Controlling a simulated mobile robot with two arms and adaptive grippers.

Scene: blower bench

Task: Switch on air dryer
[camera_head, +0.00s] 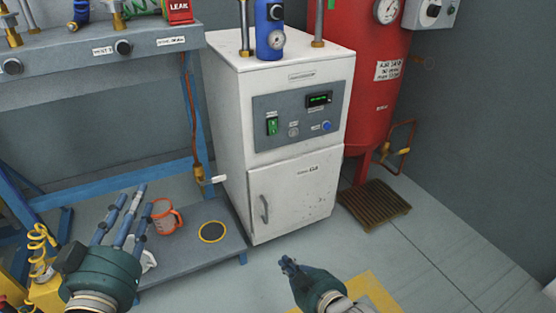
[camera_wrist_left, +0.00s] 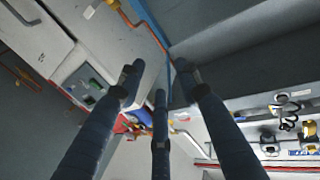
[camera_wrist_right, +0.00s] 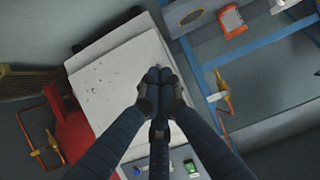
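The air dryer (camera_head: 225,105) is a white cabinet standing upright in the middle of the head view. Its grey control panel (camera_head: 300,140) carries a green rocker switch (camera_head: 272,126), a lit green display (camera_head: 318,99), a grey round part and a blue button (camera_head: 326,126). The switch's position is too small to tell. My left gripper (camera_head: 125,205) is open and empty, left of the dryer, fingers spread. My right gripper (camera_head: 287,264) is shut and empty, in front of and below the dryer, apart from it. The green switch also shows in the right wrist view (camera_wrist_right: 191,167).
A red tank (camera_head: 378,80) stands right of the dryer, with a wooden grate (camera_head: 374,205) on the floor. A blue-framed bench (camera_head: 100,58) is at left. The floor before the dryer is clear.

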